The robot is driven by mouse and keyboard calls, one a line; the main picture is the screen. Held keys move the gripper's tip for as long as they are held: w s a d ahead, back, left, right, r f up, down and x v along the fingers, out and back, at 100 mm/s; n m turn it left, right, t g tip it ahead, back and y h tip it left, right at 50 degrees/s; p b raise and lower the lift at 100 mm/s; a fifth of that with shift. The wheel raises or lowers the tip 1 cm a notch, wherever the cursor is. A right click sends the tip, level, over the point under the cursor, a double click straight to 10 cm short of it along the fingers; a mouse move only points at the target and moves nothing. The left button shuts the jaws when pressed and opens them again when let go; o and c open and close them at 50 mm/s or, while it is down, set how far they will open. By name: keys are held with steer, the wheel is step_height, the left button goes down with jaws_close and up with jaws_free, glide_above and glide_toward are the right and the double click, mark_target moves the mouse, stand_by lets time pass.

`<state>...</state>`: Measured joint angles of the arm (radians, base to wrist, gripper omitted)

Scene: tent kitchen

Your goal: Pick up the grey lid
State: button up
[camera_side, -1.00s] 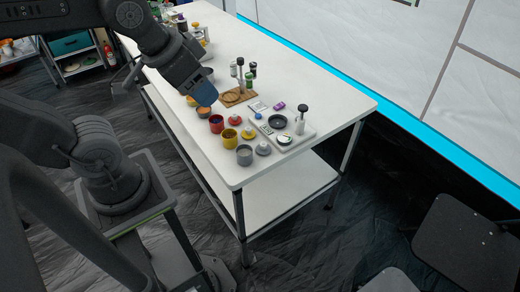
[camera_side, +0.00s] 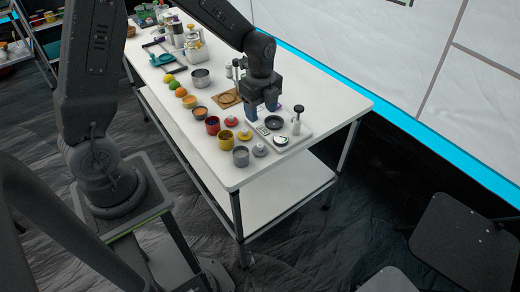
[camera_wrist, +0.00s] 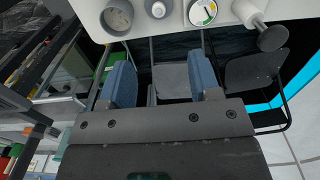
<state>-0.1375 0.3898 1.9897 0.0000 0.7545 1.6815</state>
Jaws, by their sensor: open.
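The grey lid (camera_side: 259,150) is small and round with a knob. It lies on the white table beside the grey cup (camera_side: 241,156), near the front end. In the wrist view the lid (camera_wrist: 158,9) shows at the top edge, between the grey cup (camera_wrist: 117,18) and a round dial (camera_wrist: 203,11). My gripper (camera_side: 262,108) points down above the table, farther back than the lid and apart from it. Its two blue fingers (camera_wrist: 162,80) are spread with nothing between them.
The red cup (camera_side: 212,125), yellow cup (camera_side: 225,140), red lid (camera_side: 231,121) and yellow lid (camera_side: 245,134) stand close behind the lid. The table's front corner is clear.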

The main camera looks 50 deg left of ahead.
mark_target(260, 145)
steer(key=f, duration=1.4)
steer(key=shift+a+f, duration=0.15)
steer(key=shift+a, duration=0.05)
steer(key=c, duration=0.6)
